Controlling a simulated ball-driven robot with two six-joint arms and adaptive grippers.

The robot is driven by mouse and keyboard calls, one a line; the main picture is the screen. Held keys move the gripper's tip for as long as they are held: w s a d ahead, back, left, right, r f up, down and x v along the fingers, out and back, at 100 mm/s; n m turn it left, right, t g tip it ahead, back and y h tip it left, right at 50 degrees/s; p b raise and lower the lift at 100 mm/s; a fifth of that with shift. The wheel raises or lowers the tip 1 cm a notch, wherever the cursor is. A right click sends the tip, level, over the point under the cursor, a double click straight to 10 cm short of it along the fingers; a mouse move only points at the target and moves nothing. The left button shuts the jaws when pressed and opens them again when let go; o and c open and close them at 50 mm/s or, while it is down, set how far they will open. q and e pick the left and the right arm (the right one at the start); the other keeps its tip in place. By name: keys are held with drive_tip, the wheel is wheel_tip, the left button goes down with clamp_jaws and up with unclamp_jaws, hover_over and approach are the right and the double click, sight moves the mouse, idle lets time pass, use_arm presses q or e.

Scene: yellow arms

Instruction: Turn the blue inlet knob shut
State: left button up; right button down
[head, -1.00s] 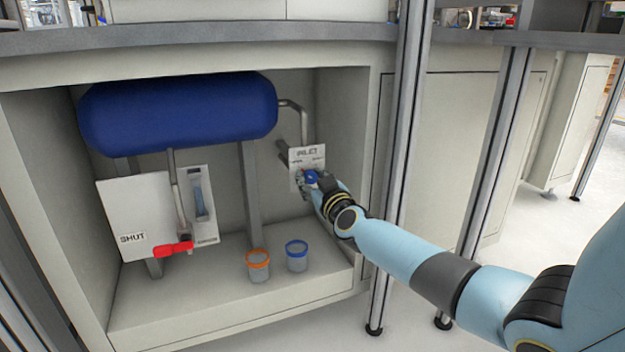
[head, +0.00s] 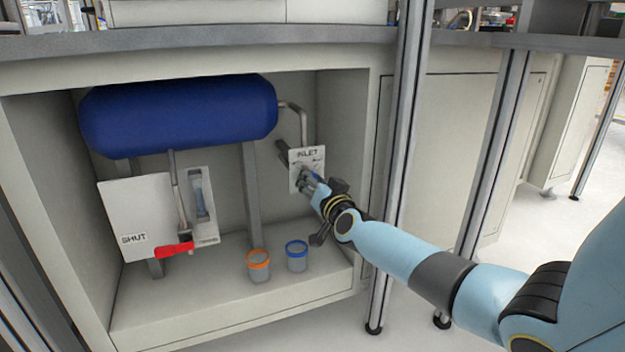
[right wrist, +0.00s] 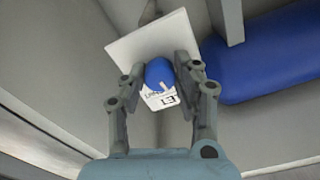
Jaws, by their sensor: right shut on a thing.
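The blue inlet knob (right wrist: 158,72) sits on a white plate (head: 306,156) marked INLET, on the right inside the cabinet. In the right wrist view the knob is between my two fingers, and a pale mark shows on it near the plate's lettering. My right gripper (head: 312,182) is shut on the knob and hides most of it in the head view. The marks on the plate are too small to read fully. My left gripper is not in view.
A blue tank (head: 180,112) fills the upper cabinet. A red handle (head: 174,249) is beside a SHUT label at left. An orange-rimmed cup (head: 258,268) and a blue-rimmed cup (head: 297,258) stand on the cabinet floor. A metal post (head: 404,130) stands close to my right arm.

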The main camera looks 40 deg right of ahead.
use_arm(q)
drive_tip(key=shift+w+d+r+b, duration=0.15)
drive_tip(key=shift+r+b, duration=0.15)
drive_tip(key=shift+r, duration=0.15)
use_arm(e)
drive_tip(key=shift+f+m, duration=0.15)
drive_tip(key=shift+m, duration=5.05)
drive_tip(key=c, duration=1)
unclamp_jaws()
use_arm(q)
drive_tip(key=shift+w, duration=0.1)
use_arm(e)
drive_tip(key=v, duration=1.2)
